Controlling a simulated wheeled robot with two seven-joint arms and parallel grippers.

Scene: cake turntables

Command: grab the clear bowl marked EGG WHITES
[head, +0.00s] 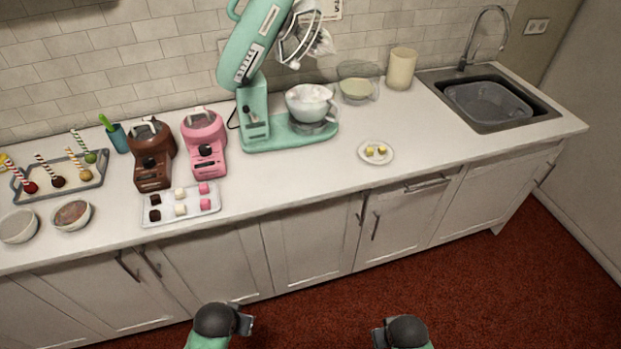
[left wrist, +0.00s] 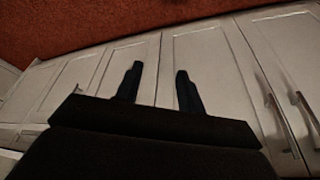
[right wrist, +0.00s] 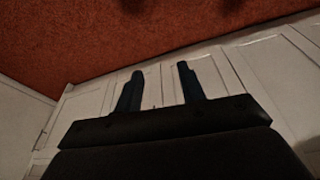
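A clear bowl (head: 358,86) with pale yellowish contents stands at the back of the counter, right of the mint stand mixer. No EGG WHITES marking is legible at this size. My left gripper (head: 244,323) is low in front of the cabinets, well away from the bowl. Its two fingers stand apart and empty in the left wrist view (left wrist: 158,72). My right gripper (head: 379,337) is also low in front of the cabinets. Its fingers stand apart and empty in the right wrist view (right wrist: 160,72).
The tall mint mixer (head: 255,110) with its white-filled bowl (head: 308,104) is left of the clear bowl. A cream canister (head: 401,69) stands close on the right. A small plate (head: 365,158) lies in front. The sink (head: 487,100) is farther right. Cabinet fronts (head: 310,240) face my grippers.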

